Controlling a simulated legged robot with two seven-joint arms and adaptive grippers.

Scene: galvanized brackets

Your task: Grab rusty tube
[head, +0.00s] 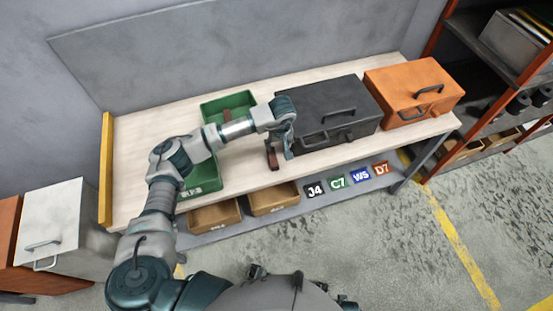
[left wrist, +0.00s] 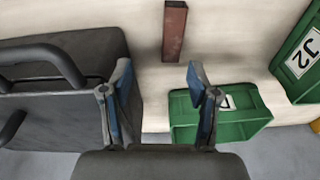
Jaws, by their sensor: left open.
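The rusty tube (left wrist: 174,32) is a reddish-brown square bar. It lies on the pale bench top between the black toolbox and the green bins in the left wrist view. In the head view the tube (head: 272,157) shows partly beside my left gripper (head: 281,148), which covers some of it. In the left wrist view the two blue-grey fingers of my left gripper (left wrist: 158,82) are spread apart with nothing between them. The tube is beyond the fingertips, apart from them. My right gripper is not seen.
A black toolbox (head: 335,106) stands close to the right of my left gripper, with an orange toolbox (head: 415,88) beyond. Green bins (head: 208,185) stand to the left. Cardboard bins (head: 272,201) sit on the lower shelf. Bare bench top (head: 140,160) shows at the left.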

